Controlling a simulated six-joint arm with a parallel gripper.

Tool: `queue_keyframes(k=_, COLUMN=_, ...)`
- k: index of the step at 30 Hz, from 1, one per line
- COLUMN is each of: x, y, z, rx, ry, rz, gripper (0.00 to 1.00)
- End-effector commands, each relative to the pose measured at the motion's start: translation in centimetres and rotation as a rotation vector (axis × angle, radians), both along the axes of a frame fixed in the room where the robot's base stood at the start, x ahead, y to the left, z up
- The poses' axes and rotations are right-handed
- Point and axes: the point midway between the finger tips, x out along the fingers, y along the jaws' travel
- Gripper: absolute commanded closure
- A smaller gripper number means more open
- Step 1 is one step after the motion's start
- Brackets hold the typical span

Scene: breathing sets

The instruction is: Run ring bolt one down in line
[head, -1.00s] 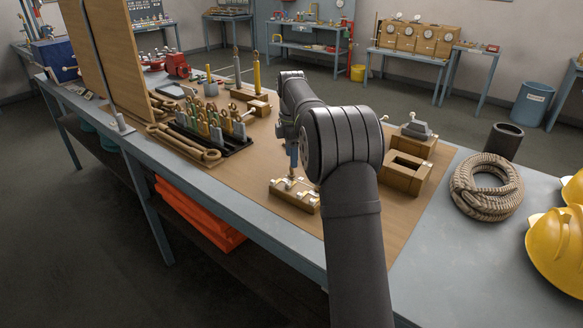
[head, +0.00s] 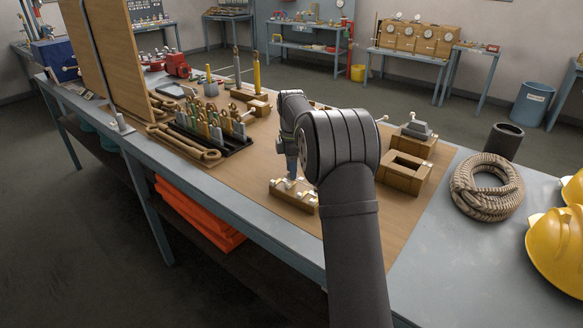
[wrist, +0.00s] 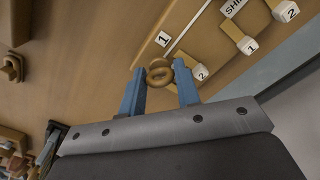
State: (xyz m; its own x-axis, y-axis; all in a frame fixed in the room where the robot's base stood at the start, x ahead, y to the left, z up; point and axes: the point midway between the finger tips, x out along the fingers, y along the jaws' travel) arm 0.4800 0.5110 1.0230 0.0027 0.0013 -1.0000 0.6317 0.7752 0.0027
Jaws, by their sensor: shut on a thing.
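The wooden block with white fittings (head: 293,196) lies on the brown bench board under my gripper (head: 291,172). In the wrist view this block (wrist: 217,25) carries white labels marked 1 and 2. A brass-coloured ring bolt (wrist: 158,74) shows its ring between the blue fingertips of my gripper (wrist: 161,88), beside the block's labels. My gripper is shut on the ring bolt. The bolt's lower end is hidden, so I cannot tell how deep it sits. In the head view my arm partly covers the gripper.
A black rack (head: 212,137) of several upright tools stands to the left, with wooden spanner-like pieces (head: 186,150) beside it. A wooden box with a square opening (head: 404,172) is to the right. A rope coil (head: 485,187) and yellow helmets (head: 558,250) lie further right.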

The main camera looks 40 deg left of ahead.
Motion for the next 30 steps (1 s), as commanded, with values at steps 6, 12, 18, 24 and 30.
queue_keyframes(k=6, x=-0.01, y=-0.02, z=0.01, rx=-0.001, ry=0.001, rz=-0.027, gripper=0.93)
queue_keyframes(k=12, x=0.0, y=-0.01, z=0.01, rx=-0.002, ry=0.003, rz=-0.117, gripper=0.93)
queue_keyframes(k=18, x=0.02, y=-0.01, z=0.03, rx=-0.002, ry=0.004, rz=-0.278, gripper=0.93)
queue_keyframes(k=24, x=0.02, y=-0.02, z=0.05, rx=0.0, ry=0.003, rz=-0.469, gripper=0.93)
queue_keyframes(k=30, x=0.04, y=-0.02, z=0.08, rx=-0.001, ry=0.003, rz=-0.659, gripper=0.93)
